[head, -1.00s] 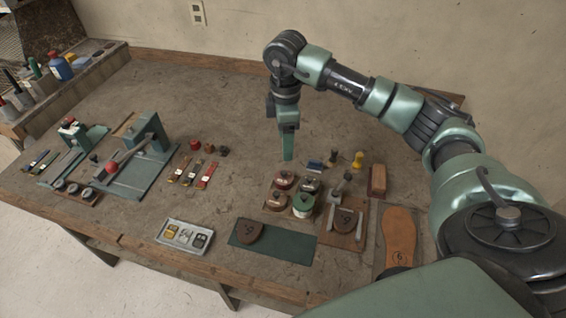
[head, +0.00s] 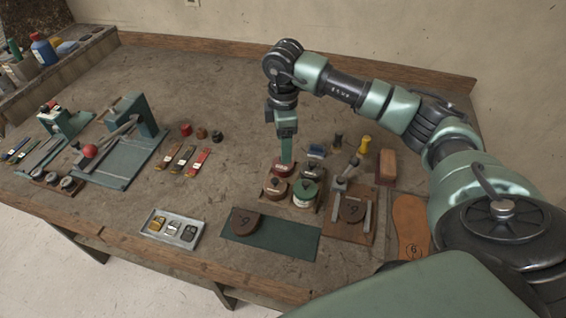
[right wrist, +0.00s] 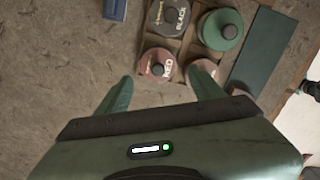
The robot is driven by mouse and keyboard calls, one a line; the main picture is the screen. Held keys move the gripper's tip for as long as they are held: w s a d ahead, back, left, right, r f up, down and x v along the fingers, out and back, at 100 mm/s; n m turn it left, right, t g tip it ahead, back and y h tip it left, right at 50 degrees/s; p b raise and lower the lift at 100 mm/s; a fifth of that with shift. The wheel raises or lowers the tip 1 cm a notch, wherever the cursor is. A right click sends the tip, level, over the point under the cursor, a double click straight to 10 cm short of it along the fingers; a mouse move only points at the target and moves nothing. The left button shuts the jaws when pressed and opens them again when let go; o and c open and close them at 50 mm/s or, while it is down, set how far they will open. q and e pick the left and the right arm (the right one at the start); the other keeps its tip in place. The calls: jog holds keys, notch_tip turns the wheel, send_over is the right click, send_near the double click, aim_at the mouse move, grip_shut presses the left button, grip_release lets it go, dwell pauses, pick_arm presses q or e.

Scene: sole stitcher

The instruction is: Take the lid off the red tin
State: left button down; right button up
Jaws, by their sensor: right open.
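The red tin (right wrist: 157,64), its label reading RED, sits in a wooden holder with several other tins. Its lid with a round knob is on. In the head view the red tin (head: 284,168) is at the back left of the group. My right gripper (right wrist: 164,82) is open and empty; in the wrist view its fingers point toward the tin, one on each side of it in the picture. In the head view my right gripper (head: 286,160) is just above and behind the tin; contact cannot be told. My left gripper is not in view.
A black-labelled tin (right wrist: 168,18), a green-lidded tin (right wrist: 220,30) and a brownish tin (right wrist: 203,70) crowd the red one. A blue block (head: 317,151) and a small stand (head: 345,180) are to the right.

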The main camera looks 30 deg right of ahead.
notch_tip(320, 180, down, 5)
jog(key=shift+w+r+p, duration=0.15)
jog(key=shift+p, duration=0.85)
jog(key=shift+f, duration=0.45)
jog(key=c, duration=1.1)
